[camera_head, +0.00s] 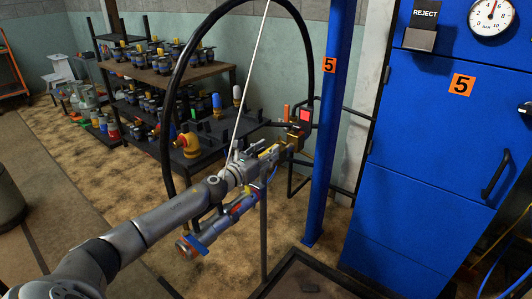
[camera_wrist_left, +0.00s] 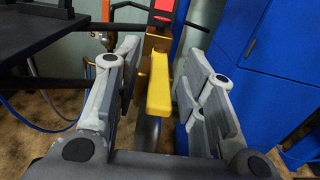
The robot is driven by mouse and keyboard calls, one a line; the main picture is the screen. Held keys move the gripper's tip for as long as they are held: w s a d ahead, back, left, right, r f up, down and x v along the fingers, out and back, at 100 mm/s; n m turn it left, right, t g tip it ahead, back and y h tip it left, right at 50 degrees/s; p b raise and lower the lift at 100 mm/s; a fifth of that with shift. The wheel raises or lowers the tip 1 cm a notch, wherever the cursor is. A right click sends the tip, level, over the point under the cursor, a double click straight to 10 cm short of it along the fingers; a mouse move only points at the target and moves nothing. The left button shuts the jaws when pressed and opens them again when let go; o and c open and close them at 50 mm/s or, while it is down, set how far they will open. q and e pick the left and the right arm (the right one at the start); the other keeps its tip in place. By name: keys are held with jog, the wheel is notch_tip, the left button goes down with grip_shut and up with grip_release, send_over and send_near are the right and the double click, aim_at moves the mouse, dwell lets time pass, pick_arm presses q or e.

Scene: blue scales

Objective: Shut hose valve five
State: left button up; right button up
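The hose valve is a brass body (camera_head: 293,138) on a stand beside the blue post marked 5, with a red-faced part (camera_head: 305,115) above it. In the left wrist view the brass body (camera_wrist_left: 159,58) has a yellow lever (camera_wrist_left: 158,95) pointing toward me. My left gripper (camera_head: 268,157) reaches the valve from the left. Its fingers (camera_wrist_left: 163,80) are apart, one on each side of the lever, with gaps visible between them and it. My right gripper is not in view.
The blue post (camera_head: 328,130) and blue cabinet (camera_head: 420,130) stand to the right. A thick black hose (camera_head: 168,120) arches over my gripper. Dark shelves (camera_head: 160,76) with valves and fittings stand behind on the left. A dark frame (camera_head: 310,272) lies at the front.

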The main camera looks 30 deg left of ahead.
pick_arm(q)
grip_shut()
dwell(0.5)
